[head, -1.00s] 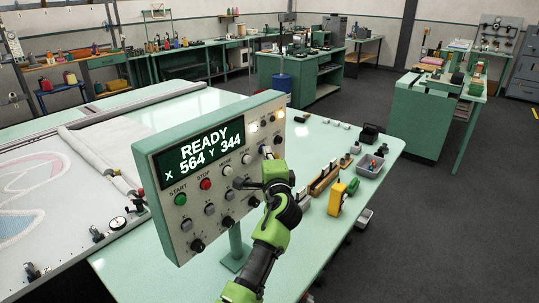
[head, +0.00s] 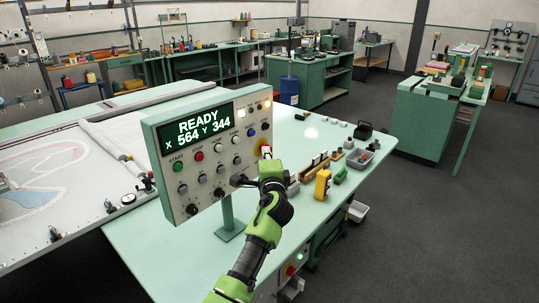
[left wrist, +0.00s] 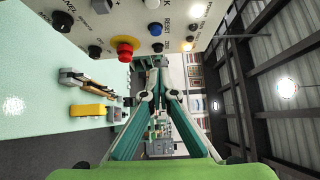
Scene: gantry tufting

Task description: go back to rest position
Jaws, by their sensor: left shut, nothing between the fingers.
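My left gripper (head: 266,158) is at the right side of the mint-green control panel (head: 152,150), close to its face. In the left wrist view its two green fingers (left wrist: 156,84) are shut with nothing between them. The panel face runs along the top of that view, with a red button on a yellow collar (left wrist: 124,48), apart from the fingers. The panel display (head: 203,127) reads READY, X 564 Y 344. My right gripper is not in view.
The panel stands on a post (head: 228,212) on a mint table (head: 165,260). Open floor (head: 440,230) lies to the right.

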